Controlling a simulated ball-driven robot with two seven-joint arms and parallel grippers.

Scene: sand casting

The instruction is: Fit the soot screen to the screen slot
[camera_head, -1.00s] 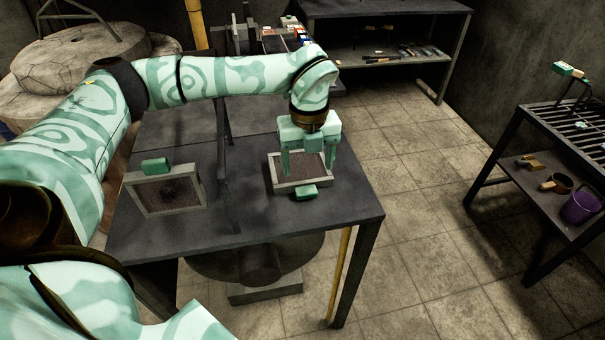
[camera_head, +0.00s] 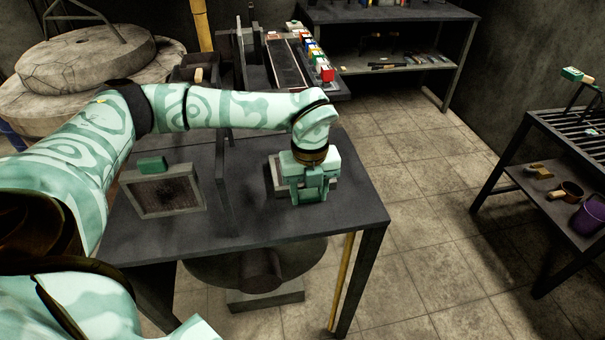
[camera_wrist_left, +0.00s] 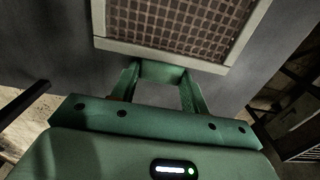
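A framed mesh screen (camera_wrist_left: 170,22) with a pale rim and brown grid lies on the dark table's right half. In the head view my left gripper (camera_head: 310,195) covers most of it. In the wrist view the two green fingers (camera_wrist_left: 162,82) sit either side of its green handle (camera_wrist_left: 163,71) and appear shut on it. A second framed screen (camera_head: 165,192) with a dark mesh and green handle stands tilted on the table's left half. I cannot tell which is the soot screen, nor make out the screen slot. My right gripper is out of view.
A thin dark upright panel (camera_head: 222,175) divides the table (camera_head: 260,225) between the screens. A rack with coloured blocks (camera_head: 318,62) stands behind. A shelf (camera_head: 400,62) is at the back, a slatted bench (camera_head: 570,125) at right. Open floor (camera_head: 430,200) lies between.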

